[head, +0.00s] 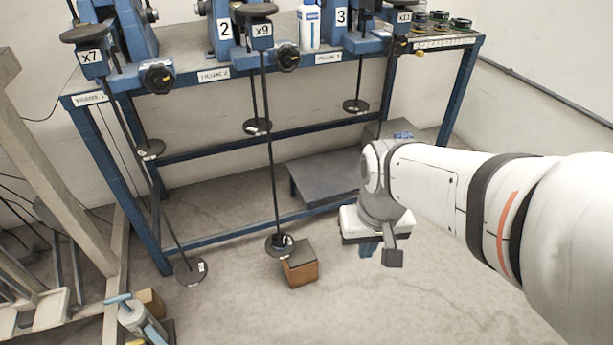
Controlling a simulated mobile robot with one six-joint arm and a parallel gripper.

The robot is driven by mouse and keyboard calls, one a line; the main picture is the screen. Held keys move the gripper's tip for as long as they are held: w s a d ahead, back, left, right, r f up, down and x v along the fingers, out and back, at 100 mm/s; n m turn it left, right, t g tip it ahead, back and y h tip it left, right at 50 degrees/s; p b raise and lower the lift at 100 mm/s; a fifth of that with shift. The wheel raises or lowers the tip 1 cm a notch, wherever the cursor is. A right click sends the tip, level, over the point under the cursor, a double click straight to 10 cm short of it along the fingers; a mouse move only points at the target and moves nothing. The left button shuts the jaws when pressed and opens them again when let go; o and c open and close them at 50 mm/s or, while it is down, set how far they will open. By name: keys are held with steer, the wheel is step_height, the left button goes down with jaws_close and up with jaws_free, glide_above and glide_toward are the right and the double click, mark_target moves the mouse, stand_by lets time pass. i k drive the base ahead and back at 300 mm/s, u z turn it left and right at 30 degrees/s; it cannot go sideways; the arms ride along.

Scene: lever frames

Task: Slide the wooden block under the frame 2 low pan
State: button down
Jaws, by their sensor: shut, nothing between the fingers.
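The wooden block (301,266) is a brown cube on the concrete floor. The frame 2 low pan (277,248) is a dark round disc with a small white tag, hanging on a long rod from the x9 arm. In the picture the pan overlaps the block's upper left corner. Most of the block shows to the right of and below the pan, and I cannot tell how far it is under it. My gripper (381,252) is to the right of the block, apart from it, pointing down, shut and empty.
The blue bench (205,238) has a low crossbar behind the pan. A grey low platform (322,180) stands behind my gripper. The frame 1 low pan (190,271) hangs at left. A wooden structure (50,190) stands far left.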

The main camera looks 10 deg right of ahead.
mark_target(301, 267)
steer(key=u, duration=0.25)
steer(key=k, duration=0.1)
steer(key=z, duration=1.05)
steer(key=i, duration=0.85)
steer(key=u, duration=0.75)
